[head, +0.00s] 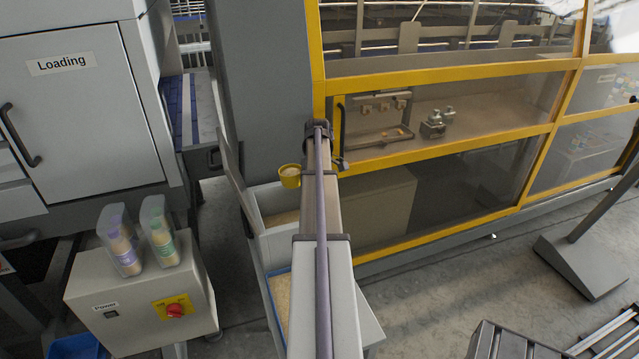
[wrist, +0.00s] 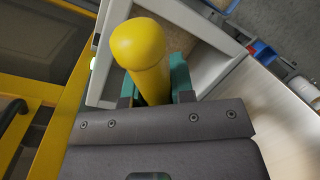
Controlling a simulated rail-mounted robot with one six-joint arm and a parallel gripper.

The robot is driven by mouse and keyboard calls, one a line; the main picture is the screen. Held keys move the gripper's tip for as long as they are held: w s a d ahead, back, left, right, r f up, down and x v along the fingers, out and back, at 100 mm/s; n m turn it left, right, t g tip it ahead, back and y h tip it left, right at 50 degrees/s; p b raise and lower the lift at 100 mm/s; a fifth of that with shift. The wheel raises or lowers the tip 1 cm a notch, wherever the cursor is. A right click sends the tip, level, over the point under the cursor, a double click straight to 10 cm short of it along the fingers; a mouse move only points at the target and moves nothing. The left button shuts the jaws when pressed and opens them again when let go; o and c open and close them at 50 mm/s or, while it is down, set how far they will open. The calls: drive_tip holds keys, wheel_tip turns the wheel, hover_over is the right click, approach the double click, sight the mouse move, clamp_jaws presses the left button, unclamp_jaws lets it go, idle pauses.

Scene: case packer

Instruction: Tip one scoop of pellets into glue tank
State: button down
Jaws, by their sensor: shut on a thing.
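A yellow scoop (head: 290,177) shows in the head view, with its bowl facing up and pale pellets in it. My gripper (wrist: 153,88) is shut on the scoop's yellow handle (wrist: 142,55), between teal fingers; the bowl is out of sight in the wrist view. In the head view my arm mostly hides the gripper. A pale grey open-topped box (head: 262,236), which looks like the glue tank, stands below the scoop beside the machine. Its raised lid (head: 236,180) is to the left, and pale material shows inside. The bowl appears above the box's back part; the height gap is unclear.
A blue-rimmed tray (head: 271,306) of pale pellets is in front of the box, partly hidden by my arm. The yellow-framed guard (head: 450,150) stands close on the right. Two clear pellet containers (head: 120,240) stand on the grey power cabinet (head: 140,290) at left.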

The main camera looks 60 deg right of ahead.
drive_tip(key=f+h+b, duration=0.1)
drive_tip(key=h+b, duration=0.5)
drive_tip(key=f+t+h+b, duration=0.1)
drive_tip(key=h+b, duration=0.6)
drive_tip(key=f+n+t+h+b, duration=0.1)
drive_tip(key=h+b, duration=0.5)
drive_tip(key=b, duration=0.1)
drive_tip(key=shift+d+f+h, duration=0.25)
drive_tip(key=shift+h, duration=0.15)
